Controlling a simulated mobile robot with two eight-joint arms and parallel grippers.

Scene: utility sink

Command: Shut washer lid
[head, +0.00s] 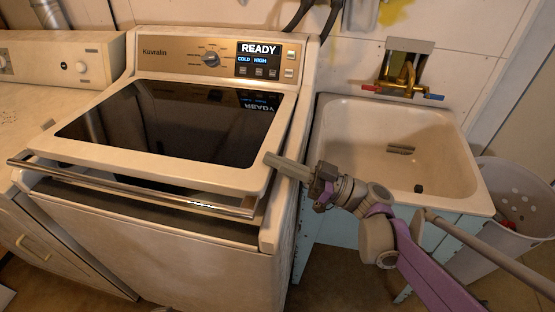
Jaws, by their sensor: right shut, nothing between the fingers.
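The washer (150,245) stands left of centre, with a cream-framed dark glass lid (185,122) on top. The lid lies nearly flat. Its front edge stands a little above the body, with a dark gap beneath. A metal bar handle (130,188) runs along the lid's front. My right gripper (272,160) is shut and empty at the lid's front right corner, its tips overlapping the lid's edge in the picture. I cannot tell whether they touch it. My left gripper is not in view.
A control panel (215,58) reading READY is behind the lid. A utility sink (400,150) with a brass faucet (403,80) is on the right, behind my right arm. A white perforated basket (510,205) stands at far right. Another appliance (55,65) adjoins on the left.

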